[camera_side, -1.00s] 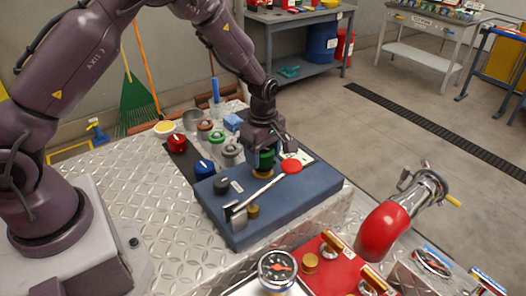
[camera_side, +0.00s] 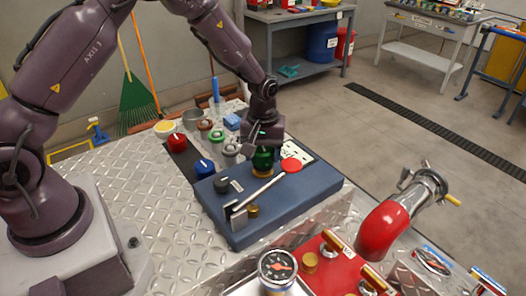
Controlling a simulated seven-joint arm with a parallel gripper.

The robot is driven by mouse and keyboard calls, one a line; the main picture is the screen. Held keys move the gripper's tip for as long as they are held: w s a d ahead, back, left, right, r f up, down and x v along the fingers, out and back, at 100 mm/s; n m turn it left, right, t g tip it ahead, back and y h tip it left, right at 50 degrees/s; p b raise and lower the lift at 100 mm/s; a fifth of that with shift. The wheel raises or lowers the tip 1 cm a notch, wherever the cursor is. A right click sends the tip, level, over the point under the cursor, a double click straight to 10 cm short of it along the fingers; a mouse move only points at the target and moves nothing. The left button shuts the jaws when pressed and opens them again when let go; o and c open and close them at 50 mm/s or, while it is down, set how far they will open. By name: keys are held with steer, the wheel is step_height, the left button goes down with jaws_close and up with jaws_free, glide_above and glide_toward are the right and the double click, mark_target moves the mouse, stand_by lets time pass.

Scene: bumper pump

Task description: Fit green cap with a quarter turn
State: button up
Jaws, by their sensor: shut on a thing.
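The green cap (camera_side: 263,158) is between the jaws of my gripper (camera_side: 263,146), over the right half of the blue block (camera_side: 225,217). I cannot tell how far the cap is turned.
A dark knob (camera_side: 221,185) and a brass fitting (camera_side: 252,210) are on the block. Red (camera_side: 177,143) and blue (camera_side: 204,168) knobs stand behind left. A red-ended pipe (camera_side: 382,230) and a gauge (camera_side: 277,267) are at front right.

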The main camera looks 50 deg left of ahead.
steer(key=shift+r+m, duration=0.1)
steer(key=shift+m, duration=0.2)
steer(key=m, duration=0.3)
steer(key=shift+m, duration=0.3)
steer(key=m, duration=0.3)
steer(key=shift+m, duration=0.4)
steer(key=o, duration=1.3)
steer(key=shift+r, duration=3.4)
steer(key=s+d+r+m+t, duration=0.1)
steer(key=s+r+t, duration=0.4)
steer(key=s+r, duration=1.4)
steer(key=s+d, duration=0.1)
steer(key=s, duration=0.3)
steer(key=shift+s+r+m+t, duration=0.2)
steer(key=shift+r+m+t, duration=0.1)
steer(key=shift+r, duration=0.1)
